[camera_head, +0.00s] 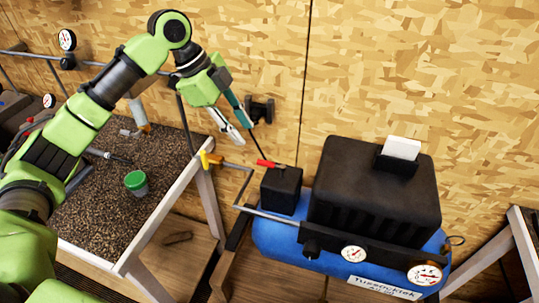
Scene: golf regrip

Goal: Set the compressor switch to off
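The compressor has a blue tank (275,240) and a ribbed black housing (375,190), and stands right of centre. A small black box (281,192) sits at its left end, with a red lever-like piece (268,163) on top, likely the switch. Its on or off setting cannot be told. My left gripper (246,134) is above and left of the red piece, apart from it, pointing down and right. Its two fingers are spread, with nothing seen between them. A thin dark line runs from near the fingertips toward the red piece. My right gripper is out of view.
A white block (403,148) in a black holder tops the housing. Gauges (353,254) are on its front. A speckled workbench (105,205) with a green-lidded jar (137,183) is at left. A yellow-handled valve (210,159) and pipe lie between bench and compressor. A wooden wall stands behind.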

